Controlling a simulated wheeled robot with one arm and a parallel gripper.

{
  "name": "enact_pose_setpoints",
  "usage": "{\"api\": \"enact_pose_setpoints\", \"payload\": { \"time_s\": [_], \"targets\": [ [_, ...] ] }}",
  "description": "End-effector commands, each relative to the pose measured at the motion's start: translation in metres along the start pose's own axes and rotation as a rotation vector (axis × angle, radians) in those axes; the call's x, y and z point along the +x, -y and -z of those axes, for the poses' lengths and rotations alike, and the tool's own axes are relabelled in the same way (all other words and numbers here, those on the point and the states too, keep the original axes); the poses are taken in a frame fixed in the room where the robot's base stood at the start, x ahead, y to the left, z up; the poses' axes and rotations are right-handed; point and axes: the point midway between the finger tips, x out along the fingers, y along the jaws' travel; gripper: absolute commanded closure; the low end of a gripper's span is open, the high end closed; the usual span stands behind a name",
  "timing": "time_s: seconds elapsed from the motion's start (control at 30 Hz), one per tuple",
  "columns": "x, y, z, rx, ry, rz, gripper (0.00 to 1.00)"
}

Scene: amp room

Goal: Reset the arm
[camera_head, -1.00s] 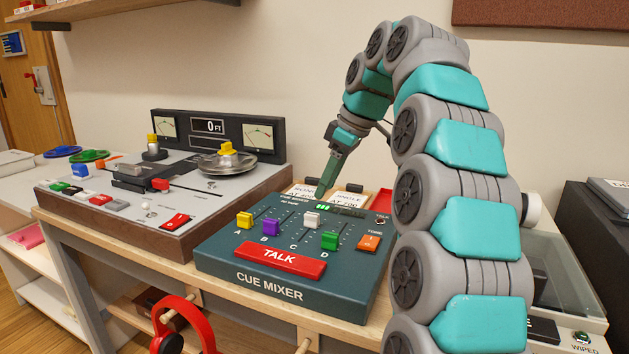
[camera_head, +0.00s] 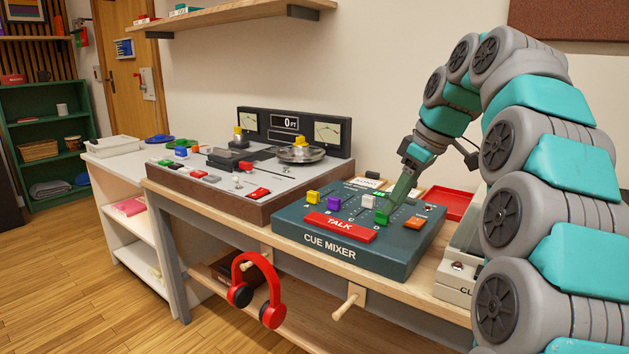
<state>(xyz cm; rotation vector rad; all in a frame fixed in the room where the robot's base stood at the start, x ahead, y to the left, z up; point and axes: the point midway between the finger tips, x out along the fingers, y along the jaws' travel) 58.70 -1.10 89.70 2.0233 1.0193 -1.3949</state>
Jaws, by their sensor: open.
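My arm (camera_head: 545,170) arches in from the right side of the camera view. My gripper (camera_head: 388,213) points down over the right part of the cue mixer (camera_head: 310,262), with its tip at or just above the green fader D (camera_head: 381,219). I cannot tell whether it touches the fader. The jaws hold nothing that I can see. The yellow (camera_head: 313,197), purple (camera_head: 334,203) and white (camera_head: 369,201) faders stand left of the gripper. The red TALK button (camera_head: 340,227) lies in front, and an orange button (camera_head: 415,222) to the right.
A tape machine (camera_head: 225,180) with meters stands left of the mixer. Red headphones (camera_head: 257,290) hang from the bench front beside a wooden peg (camera_head: 347,301). A red tray (camera_head: 453,203) lies behind. A green shelf (camera_head: 48,130) stands far left, with open wooden floor (camera_head: 85,270) before it.

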Motion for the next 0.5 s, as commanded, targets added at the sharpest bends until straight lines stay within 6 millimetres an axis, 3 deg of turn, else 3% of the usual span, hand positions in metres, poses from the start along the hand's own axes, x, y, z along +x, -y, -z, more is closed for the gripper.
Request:
{"api": "enact_pose_setpoints", "payload": {
  "time_s": [0.27,0.5],
  "targets": [
    [0.008,0.023,-0.008,0.065,0.028,0.016,0.47],
    [0.024,0.059,-0.026,0.161,0.077,0.036,0.47]
  ]
}}
